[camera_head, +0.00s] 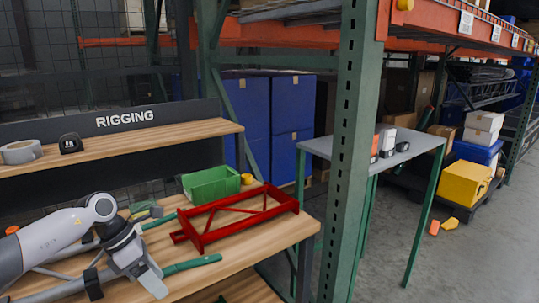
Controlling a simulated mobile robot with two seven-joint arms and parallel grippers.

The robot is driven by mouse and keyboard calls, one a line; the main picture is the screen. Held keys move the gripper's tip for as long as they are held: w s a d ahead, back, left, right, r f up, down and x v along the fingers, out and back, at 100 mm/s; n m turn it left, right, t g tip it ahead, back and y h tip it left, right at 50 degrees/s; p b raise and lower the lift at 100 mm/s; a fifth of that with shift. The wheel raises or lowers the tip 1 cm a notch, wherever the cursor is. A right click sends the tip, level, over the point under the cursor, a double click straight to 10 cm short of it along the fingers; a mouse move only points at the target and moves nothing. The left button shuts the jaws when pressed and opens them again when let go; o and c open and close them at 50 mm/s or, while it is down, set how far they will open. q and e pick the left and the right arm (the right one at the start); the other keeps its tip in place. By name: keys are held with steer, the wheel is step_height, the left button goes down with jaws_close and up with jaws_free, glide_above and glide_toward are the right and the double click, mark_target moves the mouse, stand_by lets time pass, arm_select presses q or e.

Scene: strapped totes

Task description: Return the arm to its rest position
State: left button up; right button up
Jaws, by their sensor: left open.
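My left arm (55,240) comes in from the left, white and grey, and reaches over the wooden workbench (250,240). My left gripper (127,288) is at its end, pointing down toward the bench's front part. Its two fingers are spread apart, with nothing seen between them. A green-handled tool (195,265) lies just right of the gripper; I cannot tell whether they touch. My right gripper is not in view.
A red metal frame (240,213) and a green bin (210,184) are on the bench. Above is a shelf (110,143) with a tape roll (20,152) and tape measure (70,143). A green rack post (350,150) stands right of the bench.

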arm_select(q)
steer(key=s+d+n+t+h+p, duration=0.1)
steer(key=s+d+n+t+h, duration=0.15)
steer(key=d+n+h, duration=0.4)
steer(key=s+d+n+t+h, duration=0.1)
steer(key=s+d+n+t, duration=0.15)
steer(key=d, duration=0.65)
steer(key=s+d+n+t+h+p, duration=0.1)
steer(key=s+d+n+t+h, duration=0.15)
steer(key=d+n+h, duration=0.35)
steer(key=s+a+f+n+t+y+p, duration=0.1)
steer(key=s+a+f+n+y, duration=0.5)
steer(key=n, duration=0.8)
steer(key=s+a+f+n+t+y, duration=0.1)
steer(key=s+a+f+n+y, duration=0.6)
steer(key=n, duration=0.8)
steer(key=s+f+y, duration=0.3)
steer(key=shift+s+f+y+p, duration=0.25)
steer(key=shift+s+y+p, duration=0.1)
steer(key=shift+s+p, duration=0.05)
steer(key=shift+t, duration=0.25)
